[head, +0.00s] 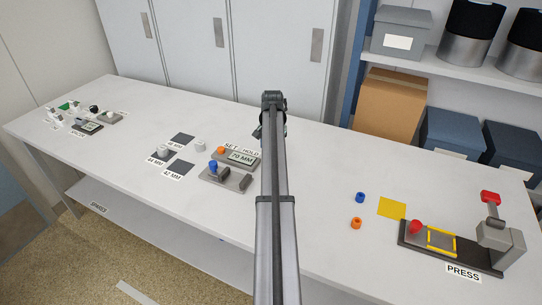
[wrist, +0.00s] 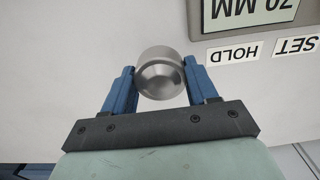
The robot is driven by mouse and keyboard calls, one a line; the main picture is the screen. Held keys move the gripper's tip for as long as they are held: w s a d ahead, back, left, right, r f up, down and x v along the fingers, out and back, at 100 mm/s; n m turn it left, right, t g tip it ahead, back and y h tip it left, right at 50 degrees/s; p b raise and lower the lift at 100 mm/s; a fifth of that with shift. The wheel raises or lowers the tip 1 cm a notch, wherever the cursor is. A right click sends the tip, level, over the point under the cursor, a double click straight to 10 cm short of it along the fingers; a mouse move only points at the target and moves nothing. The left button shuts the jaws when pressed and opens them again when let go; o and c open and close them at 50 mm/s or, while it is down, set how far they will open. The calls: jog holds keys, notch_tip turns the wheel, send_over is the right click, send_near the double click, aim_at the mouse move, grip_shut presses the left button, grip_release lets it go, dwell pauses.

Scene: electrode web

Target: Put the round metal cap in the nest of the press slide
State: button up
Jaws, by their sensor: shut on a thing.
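In the wrist view, my gripper (wrist: 159,72) has its two blue fingers shut on a round metal cap (wrist: 160,82), one finger at each side. The cap is silver with a domed, shiny face. In the head view my arm hides the cap and most of my gripper, at the back middle of the bench. The press (head: 497,243) stands at the far right of the head view, well away from my gripper. Its grey slide plate (head: 439,241) lies between yellow bars beside a red knob (head: 415,227). I cannot make out the nest's shape.
A display unit (head: 240,157) reading 70 MM, with SET and HOLD labels, is close to my gripper. A grey fixture with a blue knob (head: 213,165) stands in front. Blue (head: 360,197) and orange (head: 356,223) rings and a yellow square (head: 392,208) lie left of the press.

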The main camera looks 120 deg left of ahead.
jog(key=shift+f, duration=1.65)
jog(key=shift+f, duration=0.1)
jog(key=o, duration=0.8)
notch_tip(320, 180, up, 12)
jog(key=shift+f, duration=0.15)
jog(key=o, duration=0.4)
jog(key=shift+r, duration=0.3)
